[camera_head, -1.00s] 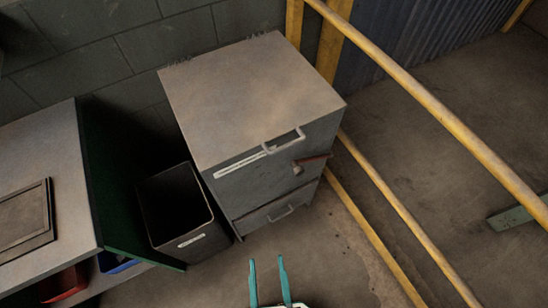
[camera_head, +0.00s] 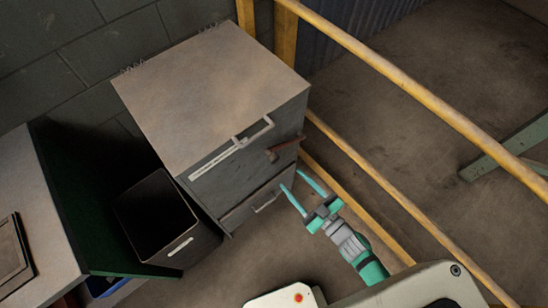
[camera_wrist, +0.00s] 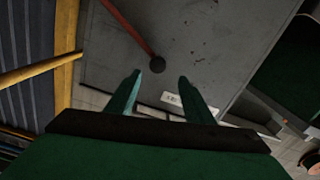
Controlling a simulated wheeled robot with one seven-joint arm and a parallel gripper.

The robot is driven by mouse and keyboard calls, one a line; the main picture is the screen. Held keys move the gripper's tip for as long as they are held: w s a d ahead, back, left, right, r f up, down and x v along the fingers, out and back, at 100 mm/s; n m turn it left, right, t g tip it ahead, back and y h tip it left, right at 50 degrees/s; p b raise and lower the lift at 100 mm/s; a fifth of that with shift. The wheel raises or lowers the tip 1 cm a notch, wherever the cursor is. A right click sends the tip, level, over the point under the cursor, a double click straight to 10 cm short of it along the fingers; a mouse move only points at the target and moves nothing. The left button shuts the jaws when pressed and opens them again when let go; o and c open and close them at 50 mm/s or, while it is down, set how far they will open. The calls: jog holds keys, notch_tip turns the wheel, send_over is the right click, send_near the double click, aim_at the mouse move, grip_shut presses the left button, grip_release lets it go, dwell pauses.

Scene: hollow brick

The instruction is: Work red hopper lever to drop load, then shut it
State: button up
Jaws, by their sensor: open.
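The grey hopper cabinet (camera_head: 215,95) stands against the block wall, with a handle (camera_head: 253,130) on its upper front. The red lever (camera_head: 287,148) sticks out from a round pivot on its front, pointing to the right in the head view. In the wrist view the lever (camera_wrist: 127,27) runs from the top left down to a dark round end (camera_wrist: 156,65). My gripper (camera_head: 297,181) is open and empty, in front of the cabinet, just below the lever in the head view. In the wrist view my gripper (camera_wrist: 160,82) has its fingertips just below that dark end, with no visible contact.
A black open bin (camera_head: 155,215) stands left of the cabinet. A bench (camera_head: 35,210) with a green side is farther left. Yellow rails (camera_head: 400,80) run along the right. A lower drawer handle (camera_head: 267,202) juts out near my fingers.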

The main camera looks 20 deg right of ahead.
aim_at(276, 162)
jog(key=x, duration=1.1)
jog(key=shift+w+d, duration=0.25)
jog(key=shift+w, duration=0.1)
jog(key=c, duration=1.2)
jog(key=shift+a, duration=0.1)
grip_shut()
jog(key=shift+f, duration=0.15)
